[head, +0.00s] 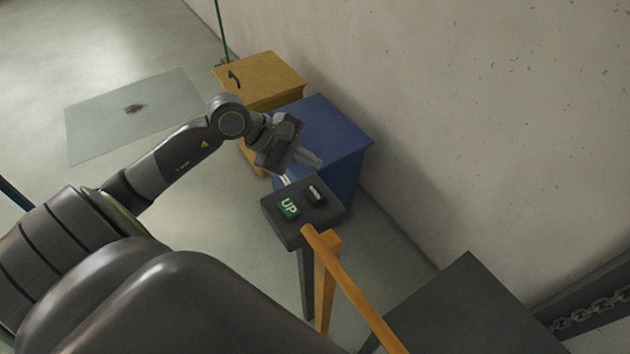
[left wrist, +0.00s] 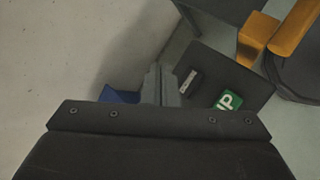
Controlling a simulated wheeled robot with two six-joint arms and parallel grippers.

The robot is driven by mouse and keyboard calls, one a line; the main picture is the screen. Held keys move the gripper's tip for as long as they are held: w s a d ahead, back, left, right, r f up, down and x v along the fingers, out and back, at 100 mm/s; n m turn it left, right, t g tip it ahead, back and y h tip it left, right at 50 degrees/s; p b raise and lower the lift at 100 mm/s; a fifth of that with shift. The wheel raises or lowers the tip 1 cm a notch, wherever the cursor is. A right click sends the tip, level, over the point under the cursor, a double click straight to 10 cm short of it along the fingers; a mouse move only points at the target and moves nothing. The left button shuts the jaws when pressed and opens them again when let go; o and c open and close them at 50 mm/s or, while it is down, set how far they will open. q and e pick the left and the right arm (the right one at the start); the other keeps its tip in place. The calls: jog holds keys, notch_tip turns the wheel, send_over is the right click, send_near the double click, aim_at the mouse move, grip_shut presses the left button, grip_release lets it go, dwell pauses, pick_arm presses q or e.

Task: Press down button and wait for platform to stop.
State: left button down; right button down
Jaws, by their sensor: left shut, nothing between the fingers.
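A dark control box (head: 277,222) stands on a post in the middle of the head view. On its top are a green button marked UP (head: 289,207) and a black button (head: 316,194) whose label I cannot read. My left gripper (head: 314,160) is shut and empty, just beyond the box near the black button. In the left wrist view the shut fingers (left wrist: 160,85) point beside the black button (left wrist: 188,82), with the green UP button (left wrist: 230,102) to the right. I cannot tell whether the fingertips touch the box. My right gripper is not in view. I cannot identify the platform with certainty.
A blue cabinet (head: 345,150) and a yellow cabinet (head: 270,75) stand behind the box along the wall. An orange rail (head: 355,290) runs from the box toward the front. A dark flat surface (head: 465,300) and a chain (head: 597,312) are at the lower right.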

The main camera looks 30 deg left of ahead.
pick_arm(q)
jog(key=b, duration=0.4)
send_over(310, 193)
notch_tip(310, 193, down, 6)
jog(key=shift+f, duration=0.1)
jog(key=shift+f+b, duration=0.45)
jog(key=shift+b, duration=0.05)
dwell(1.3)
jog(key=shift+f+b, duration=0.4)
jog(key=shift+b, duration=0.4)
